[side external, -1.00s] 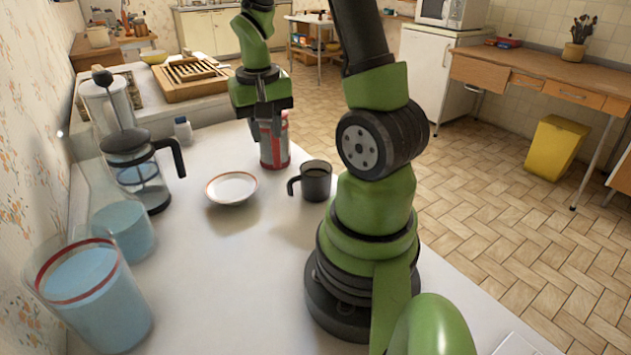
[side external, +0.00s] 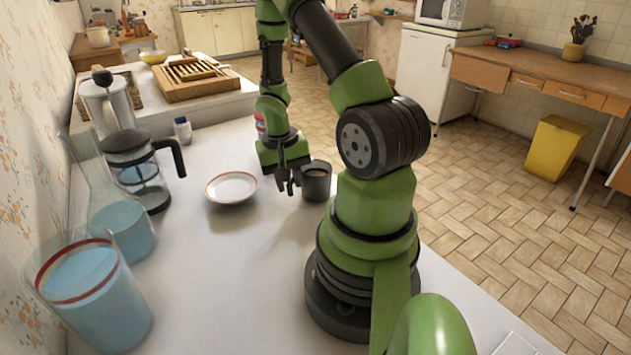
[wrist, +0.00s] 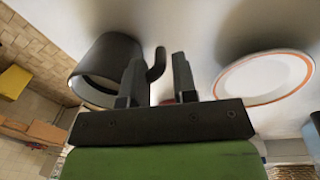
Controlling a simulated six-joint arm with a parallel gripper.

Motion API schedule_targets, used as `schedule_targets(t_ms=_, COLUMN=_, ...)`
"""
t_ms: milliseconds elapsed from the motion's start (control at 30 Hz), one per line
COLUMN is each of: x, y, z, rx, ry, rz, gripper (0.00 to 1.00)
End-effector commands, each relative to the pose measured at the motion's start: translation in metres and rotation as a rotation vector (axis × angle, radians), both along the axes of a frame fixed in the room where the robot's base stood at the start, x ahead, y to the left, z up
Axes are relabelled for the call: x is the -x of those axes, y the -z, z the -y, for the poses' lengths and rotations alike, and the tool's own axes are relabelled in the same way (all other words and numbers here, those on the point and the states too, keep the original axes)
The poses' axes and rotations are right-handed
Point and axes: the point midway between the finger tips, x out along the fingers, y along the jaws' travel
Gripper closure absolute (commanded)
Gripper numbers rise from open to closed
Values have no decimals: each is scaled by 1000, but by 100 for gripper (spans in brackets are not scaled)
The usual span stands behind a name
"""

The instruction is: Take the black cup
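The black cup (side external: 317,184) stands upright on the white counter, just right of my gripper (side external: 289,186). In the wrist view the cup (wrist: 112,62) is at the upper left, with its handle (wrist: 157,64) pointing right. My gripper (wrist: 160,78) is open, with a gap between its two dark fingers. The handle shows between the fingertips in that view. I cannot tell whether the fingers touch it. In the side view the handle is hidden behind the fingers.
A white saucer with a red rim (side external: 231,188) lies close left of my gripper; it also shows in the wrist view (wrist: 265,77). A red can (side external: 260,124) is mostly hidden behind my gripper. A glass coffee press (side external: 140,172) and blue-filled glass containers (side external: 95,290) stand at left.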

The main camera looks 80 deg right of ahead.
Motion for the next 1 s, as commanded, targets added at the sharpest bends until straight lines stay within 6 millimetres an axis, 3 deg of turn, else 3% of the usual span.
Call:
schedule_targets(t_ms=167, x=1, y=12, z=0, rx=-4, ry=0, rz=0, gripper=74)
schedule_targets(t_ms=433, x=1, y=13, z=0, rx=-2, ry=1, rz=2, gripper=74)
schedule_targets(t_ms=533, x=1, y=13, z=0, rx=-2, ry=1, rz=2, gripper=97)
schedule_targets(t_ms=567, x=1, y=13, z=0, rx=-2, ry=1, rz=1, gripper=100)
schedule_targets(t_ms=1000, x=1, y=10, z=1, rx=0, ry=1, rz=1, gripper=100)
